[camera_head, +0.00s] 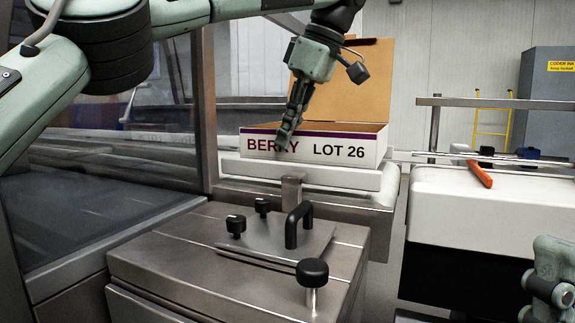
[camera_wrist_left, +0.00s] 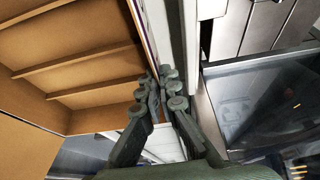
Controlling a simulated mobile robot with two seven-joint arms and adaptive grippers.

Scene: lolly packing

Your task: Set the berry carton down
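The berry carton (camera_head: 362,151) is white with a purple stripe and reads "BERRY LOT 26"; its brown flap stands up at the back. It sits level over a white platform (camera_head: 346,178); I see no clear gap beneath it. My left gripper (camera_head: 285,135) reaches down over the carton's front wall and covers part of the lettering. In the left wrist view, its fingers (camera_wrist_left: 168,88) are close together at the rim of that wall, one on the inner side and one on the outer. The carton's brown inside (camera_wrist_left: 85,60) shows partitions. At bottom right only part of my right wrist shows.
A steel cabinet (camera_head: 150,262) with black knobs and a black handle (camera_head: 298,226) stands in front of the platform. A glass-sided machine (camera_head: 100,200) is at left. At right, a white-topped unit (camera_head: 490,205) bears an orange-handled item (camera_head: 480,173).

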